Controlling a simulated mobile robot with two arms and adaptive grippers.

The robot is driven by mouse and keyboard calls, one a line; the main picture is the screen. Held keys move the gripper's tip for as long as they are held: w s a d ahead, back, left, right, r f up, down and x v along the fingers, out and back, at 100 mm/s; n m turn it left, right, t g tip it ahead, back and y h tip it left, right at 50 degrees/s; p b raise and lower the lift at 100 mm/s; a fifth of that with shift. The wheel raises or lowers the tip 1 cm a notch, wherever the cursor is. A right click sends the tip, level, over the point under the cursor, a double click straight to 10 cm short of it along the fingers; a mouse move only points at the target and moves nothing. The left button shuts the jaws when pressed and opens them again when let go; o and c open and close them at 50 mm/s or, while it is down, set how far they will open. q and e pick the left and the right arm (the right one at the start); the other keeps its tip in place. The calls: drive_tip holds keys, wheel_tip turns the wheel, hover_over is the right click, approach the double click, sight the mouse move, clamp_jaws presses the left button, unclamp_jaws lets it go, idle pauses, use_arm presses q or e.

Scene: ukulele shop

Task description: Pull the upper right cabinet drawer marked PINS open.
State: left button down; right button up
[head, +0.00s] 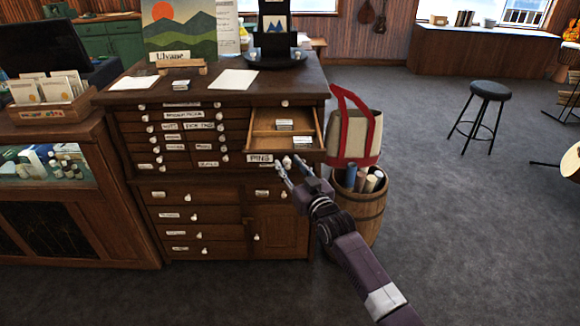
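The wooden cabinet (205,219) stands left of centre in the head view. Its upper right drawer (262,142), with a PINS label (260,158) on its front, is pulled out; its inside shows a divider and small pale packets. My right gripper (288,167) is at the front of this drawer, with its fingertips at the pale knob (287,161), right of the label. The fingers look spread around the knob, but I cannot tell whether they grip it. My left gripper is not in view.
A wooden barrel (366,222) with rolled items and a red-and-cream tote bag (357,135) stand close to the drawer's right side. A black stool (490,90) stands further right. Open grey carpet (480,230) lies to the right and in front.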

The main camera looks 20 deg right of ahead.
drive_tip(key=s+d, duration=0.1)
drive_tip(key=s, duration=1.1)
drive_tip(key=shift+d, duration=0.2)
drive_tip(key=s+f+g+h, duration=0.1)
drive_tip(key=s+f+g, duration=0.2)
drive_tip(key=f, duration=1)
drive_tip(key=s+f+g, duration=0.2)
drive_tip(key=s+f, duration=0.1)
drive_tip(key=f, duration=0.9)
drive_tip(key=s+f+g, duration=0.4)
drive_tip(key=s+f, duration=0.7)
drive_tip(key=f, duration=0.5)
drive_tip(key=s+f+g, duration=0.2)
drive_tip(key=s+f, duration=0.4)
drive_tip(key=s, duration=0.6)
drive_tip(key=s+f+g, duration=0.3)
drive_tip(key=s+f, duration=0.3)
drive_tip(key=s, duration=0.7)
drive_tip(key=s+f+n+g+h, duration=0.1)
drive_tip(key=s+f+g, duration=0.1)
drive_tip(key=s+f, duration=0.5)
drive_tip(key=s, duration=0.6)
drive_tip(key=shift+s+a+g, duration=0.2)
drive_tip(key=shift+a+g, duration=0.1)
drive_tip(key=shift+g, duration=0.1)
